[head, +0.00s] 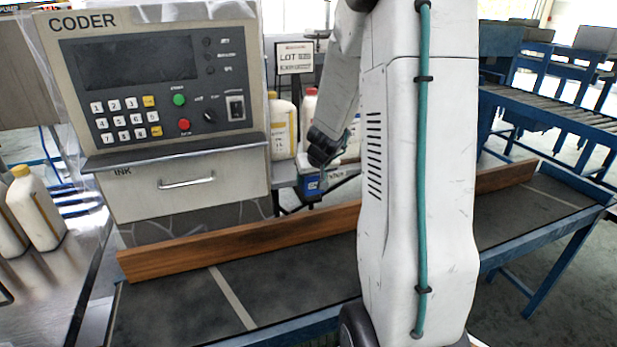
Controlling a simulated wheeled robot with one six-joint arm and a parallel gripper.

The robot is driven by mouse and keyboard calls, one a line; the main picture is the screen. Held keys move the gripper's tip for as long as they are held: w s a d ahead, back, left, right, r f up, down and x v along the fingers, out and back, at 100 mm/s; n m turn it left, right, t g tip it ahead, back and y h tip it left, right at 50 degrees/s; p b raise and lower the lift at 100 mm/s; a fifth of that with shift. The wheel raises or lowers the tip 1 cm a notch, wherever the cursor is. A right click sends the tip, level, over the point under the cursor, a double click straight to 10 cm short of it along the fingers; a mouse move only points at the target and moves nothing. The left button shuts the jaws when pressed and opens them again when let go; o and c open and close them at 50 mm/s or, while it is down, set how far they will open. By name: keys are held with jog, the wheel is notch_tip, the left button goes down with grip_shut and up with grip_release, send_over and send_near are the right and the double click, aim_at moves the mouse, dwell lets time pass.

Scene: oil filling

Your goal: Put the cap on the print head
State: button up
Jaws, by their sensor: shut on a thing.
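My arm comes down from the top, and my gripper (334,165) is at its lower end, behind the large white arm link and left of it. It is small and dark here, and its fingers are hard to make out. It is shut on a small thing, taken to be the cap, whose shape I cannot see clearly. A small blue block with a pale label (312,186), which looks like the print head, is just below and left of my gripper, behind the wooden rail. I cannot tell whether the held thing touches it.
The coder cabinet (165,95) with keypad and ink drawer stands at left. A wooden rail (240,244) runs along the dark conveyor (290,285). Bottles (283,125) stand behind, near a LOT sign (295,58). More bottles (38,205) are at far left. A roller conveyor (550,105) is at right.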

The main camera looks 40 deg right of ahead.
jog(key=shift+f, duration=0.15)
dwell(0.7)
jog(key=o, duration=1.2)
jog(key=shift+o, duration=0.2)
jog(key=v, duration=0.8)
jog(key=shift+w+f, duration=0.1)
